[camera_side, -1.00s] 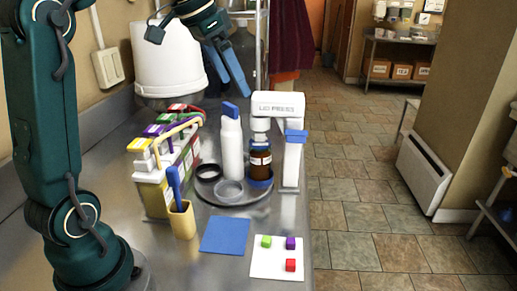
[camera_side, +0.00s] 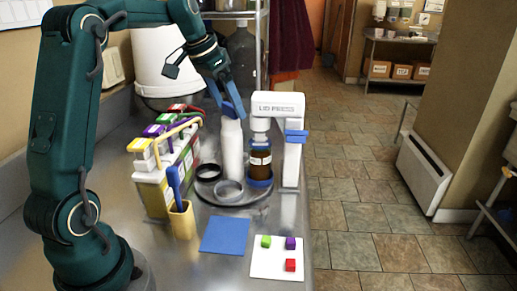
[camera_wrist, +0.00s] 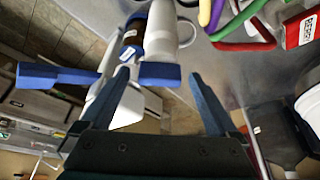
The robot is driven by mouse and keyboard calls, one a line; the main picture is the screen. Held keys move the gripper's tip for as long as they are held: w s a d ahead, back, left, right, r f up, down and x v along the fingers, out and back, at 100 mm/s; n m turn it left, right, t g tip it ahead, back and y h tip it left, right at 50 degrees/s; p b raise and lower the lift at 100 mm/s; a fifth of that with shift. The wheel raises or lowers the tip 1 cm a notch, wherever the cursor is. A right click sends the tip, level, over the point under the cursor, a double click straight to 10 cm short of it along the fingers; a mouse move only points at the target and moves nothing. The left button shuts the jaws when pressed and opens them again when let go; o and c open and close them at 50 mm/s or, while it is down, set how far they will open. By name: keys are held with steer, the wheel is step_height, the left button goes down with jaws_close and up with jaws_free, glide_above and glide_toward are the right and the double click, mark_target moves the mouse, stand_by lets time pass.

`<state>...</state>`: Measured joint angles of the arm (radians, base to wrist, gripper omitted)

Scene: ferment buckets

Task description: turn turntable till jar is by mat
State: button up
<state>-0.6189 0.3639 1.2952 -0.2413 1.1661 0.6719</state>
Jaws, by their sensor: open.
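The dark round turntable (camera_side: 240,199) stands on the steel counter. It bears a brown jar (camera_side: 260,165) with a white label at its right side, under the press head, and a tall white bottle-like post (camera_side: 232,150) with a blue top (camera_side: 230,110). The blue mat (camera_side: 224,236) lies in front, apart from the turntable. My gripper (camera_side: 228,107) is open and pointed down at the blue top. In the wrist view the blue top (camera_wrist: 157,72) shows between the spread fingers (camera_wrist: 159,75); I cannot tell if they touch it. The jar (camera_wrist: 131,40) also shows there.
The white lid press (camera_side: 291,165) with a blue lever (camera_side: 296,136) stands close right. A black ring (camera_side: 208,172) and a grey ring (camera_side: 229,190) sit on the turntable. A carton rack (camera_side: 165,165), pen cup (camera_side: 182,220) and white bucket (camera_side: 165,65) are left; a card (camera_side: 277,268) with cubes is in front.

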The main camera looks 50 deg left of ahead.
steer(key=shift+c, duration=0.3)
jaws_close()
steer(key=shift+m, duration=0.4)
steer(key=shift+w+a+m+g+h, duration=0.15)
steer(key=shift+m+h, duration=0.35)
steer(key=shift+m, duration=0.65)
steer(key=shift+s+m+g+h, duration=0.15)
steer(key=shift+m+h, duration=0.35)
steer(key=shift+m, duration=0.65)
steer(key=shift+w+a+r+m+g+h, duration=0.15)
steer(key=shift+m+h, duration=0.1)
steer(key=shift+m, duration=0.4)
steer(key=shift+d+f+m+g+h, duration=0.1)
steer(key=shift+m+h, duration=0.1)
steer(key=shift+m, duration=0.5)
steer(key=shift+w+a+r+m+g+h, duration=0.15)
steer(key=shift+m+h, duration=0.1)
steer(key=shift+m, duration=0.4)
steer(key=shift+d+f, duration=0.1)
steer(key=shift+s+d+m, duration=0.1)
steer(key=shift+s+m, duration=0.05)
steer(key=shift+m, duration=0.45)
